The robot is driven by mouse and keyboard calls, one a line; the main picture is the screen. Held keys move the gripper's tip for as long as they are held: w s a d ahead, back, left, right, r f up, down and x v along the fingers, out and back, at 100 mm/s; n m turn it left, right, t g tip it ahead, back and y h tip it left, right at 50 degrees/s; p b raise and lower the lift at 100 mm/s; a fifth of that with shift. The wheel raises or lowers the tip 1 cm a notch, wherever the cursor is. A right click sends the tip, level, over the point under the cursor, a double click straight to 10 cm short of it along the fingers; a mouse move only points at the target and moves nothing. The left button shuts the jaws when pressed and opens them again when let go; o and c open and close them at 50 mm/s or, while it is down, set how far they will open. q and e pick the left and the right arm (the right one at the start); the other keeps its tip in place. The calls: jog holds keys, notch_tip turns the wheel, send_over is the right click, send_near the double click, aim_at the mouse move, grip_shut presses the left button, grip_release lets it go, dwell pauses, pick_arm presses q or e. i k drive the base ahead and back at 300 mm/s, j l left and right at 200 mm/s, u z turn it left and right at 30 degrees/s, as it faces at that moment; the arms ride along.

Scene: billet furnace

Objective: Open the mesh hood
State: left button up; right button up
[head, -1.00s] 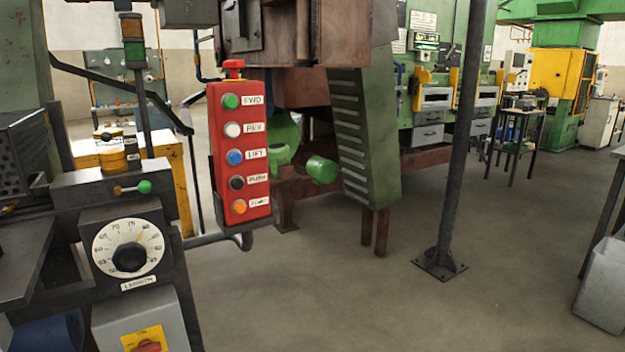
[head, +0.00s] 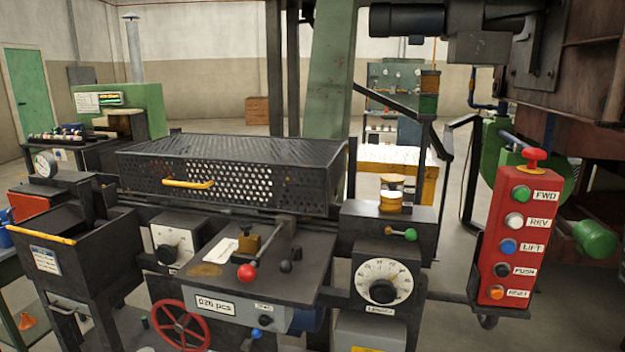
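The mesh hood (head: 230,170) is a long dark perforated metal box on the machine, left of the middle in the head view. It sits down over the machine bed and looks shut. A yellow bar handle (head: 188,184) is fixed to its front face, towards the left. What lies under the hood is hidden, apart from faint orange tones through the holes. Neither of my grippers shows in the head view.
A dark table with a red-knobbed lever (head: 246,272) juts out in front of the hood. A red wheel (head: 181,326) is below it. A dark bin (head: 70,260) stands at left, a red button panel (head: 515,240) at right. Bare floor shows at right.

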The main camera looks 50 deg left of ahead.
aim_at(130, 155)
jog(key=u, duration=2)
